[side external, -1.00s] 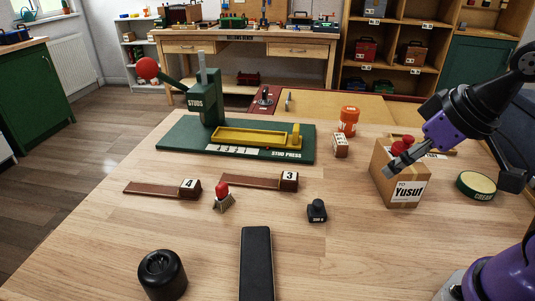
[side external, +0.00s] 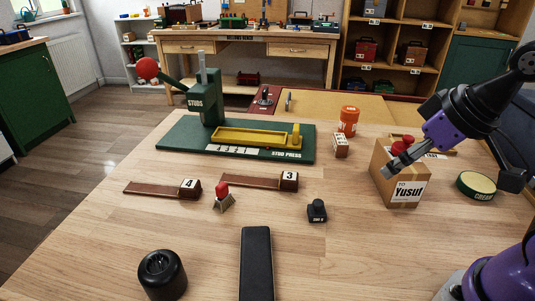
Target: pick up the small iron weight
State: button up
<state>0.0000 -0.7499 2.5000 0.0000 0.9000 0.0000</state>
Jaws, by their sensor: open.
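A small black iron weight (side external: 317,211) with a knob on top stands upright on the wooden table, right of the middle. It has a pale label on its front, too small to read surely. My gripper (side external: 393,167) is at the right, in front of or over the cardboard box marked "To Yusuf" (side external: 405,192). It is open, and it is up and to the right of the weight, well apart from it. The gap between its fingers is hard to make out from this side.
A red-topped metal piece (side external: 222,197) and two brown strips with blocks marked 4 (side external: 188,188) and 3 (side external: 290,181) lie left of the weight. A black bar (side external: 256,265) and black cylinder (side external: 162,274) are in front. The green stud press (side external: 170,140) stands behind.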

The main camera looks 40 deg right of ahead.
jog(key=shift+w, duration=0.1)
jog(key=m+g, duration=0.6)
jog(key=m, duration=0.1)
send_over(319, 201)
jog(key=f, duration=0.6)
jog(key=shift+w+d+f, duration=0.1)
jog(key=shift+d+f, duration=0.15)
jog(key=shift+d, duration=0.05)
notch_tip(319, 201, down, 5)
jog(key=shift+r, duration=0.1)
jog(key=f, duration=0.5)
jog(key=shift+a+f, duration=0.25)
jog(key=shift+a, duration=0.15)
grip_shut()
